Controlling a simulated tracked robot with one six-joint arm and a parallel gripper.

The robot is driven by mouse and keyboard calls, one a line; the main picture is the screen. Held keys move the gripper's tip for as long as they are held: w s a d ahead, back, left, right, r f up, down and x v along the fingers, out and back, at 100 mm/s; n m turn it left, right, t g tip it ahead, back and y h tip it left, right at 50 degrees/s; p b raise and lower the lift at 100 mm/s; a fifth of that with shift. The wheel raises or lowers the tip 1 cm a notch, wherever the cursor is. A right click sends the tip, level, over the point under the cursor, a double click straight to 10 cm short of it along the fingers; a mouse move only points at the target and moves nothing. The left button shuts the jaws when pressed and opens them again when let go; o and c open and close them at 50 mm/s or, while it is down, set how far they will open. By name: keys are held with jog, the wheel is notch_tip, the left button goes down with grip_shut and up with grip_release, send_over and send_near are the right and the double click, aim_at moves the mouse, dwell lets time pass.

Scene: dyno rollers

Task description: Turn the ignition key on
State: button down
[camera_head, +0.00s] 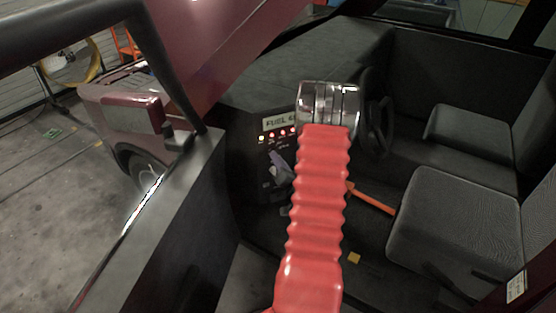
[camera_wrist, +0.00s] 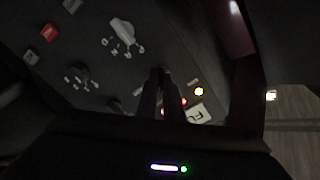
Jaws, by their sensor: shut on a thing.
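In the wrist view, the two dark fingers of my gripper (camera_wrist: 161,75) are close together at the dark dash panel. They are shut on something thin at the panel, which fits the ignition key. The key itself is hidden between the fingertips, so its turn angle cannot be told. Small pale labels lie on either side of the fingertips. In the head view, my red arm and its chrome wrist reach to the dash and cover part of the panel.
The wrist view shows a white knob (camera_wrist: 123,31), a dark knob (camera_wrist: 83,73), a red switch (camera_wrist: 50,32) and a lit yellow lamp (camera_wrist: 199,91). In the head view, a fuel display (camera_head: 278,122), steering wheel (camera_head: 380,128), seat (camera_head: 455,220) and door (camera_head: 175,235) surround my arm.

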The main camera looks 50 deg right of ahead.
jog(key=shift+s+d, duration=0.1)
jog(key=c, duration=1.9)
grip_release()
jog(key=v, duration=1.3)
jog(key=shift+s+a, duration=0.25)
jog(key=shift+s, duration=0.05)
jog(key=shift+f, duration=0.1)
